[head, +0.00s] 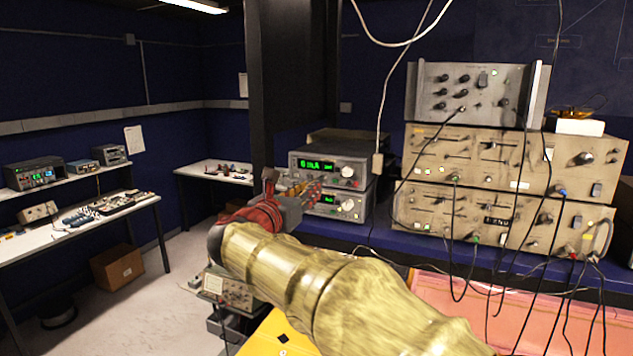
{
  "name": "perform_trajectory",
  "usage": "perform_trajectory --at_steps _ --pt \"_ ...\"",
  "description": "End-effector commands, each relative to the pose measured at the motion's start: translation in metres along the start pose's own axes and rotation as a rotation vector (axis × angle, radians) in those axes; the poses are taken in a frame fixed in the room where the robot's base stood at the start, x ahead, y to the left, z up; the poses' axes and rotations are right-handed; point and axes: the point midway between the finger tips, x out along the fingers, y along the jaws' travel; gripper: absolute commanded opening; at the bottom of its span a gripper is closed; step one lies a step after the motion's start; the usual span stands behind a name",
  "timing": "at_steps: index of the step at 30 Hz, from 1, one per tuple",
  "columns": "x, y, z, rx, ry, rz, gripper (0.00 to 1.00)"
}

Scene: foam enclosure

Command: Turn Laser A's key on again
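Two stacked grey instruments with green displays stand on the dark blue bench left of centre. The upper unit (330,152) shows a lit green readout and has a pale round knob on its right. The lower unit (355,213) has a smaller green readout and a similar knob. No "Laser A" label is readable, and I cannot make out a key. My gripper (314,187), red at its base, is in front of the left part of these units and hides that part. Contact with a front panel cannot be told. Its fingers are too small and overlapped to read.
Beige rack instruments (470,160) with several dangling cables stand to the right. A white cable hangs beside the stacked units. A dark vertical post (290,80) rises behind my gripper. Pink (460,305) and yellow (275,335) surfaces lie below. Open floor (165,305) is at left.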

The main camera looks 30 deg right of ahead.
Motion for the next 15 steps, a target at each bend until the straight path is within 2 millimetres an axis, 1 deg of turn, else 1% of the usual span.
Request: perform_trajectory --at_steps 1,3,9,15 --pt "0.009 -0.002 0.001 0.000 0.001 -0.004 0.22" --pt "0.021 -0.001 0.001 0.000 0.002 -0.003 0.22" --pt "0.048 -0.001 0.001 0.002 0.001 -0.003 0.22" --pt "0.059 -0.001 0.000 0.003 0.001 -0.001 0.22"
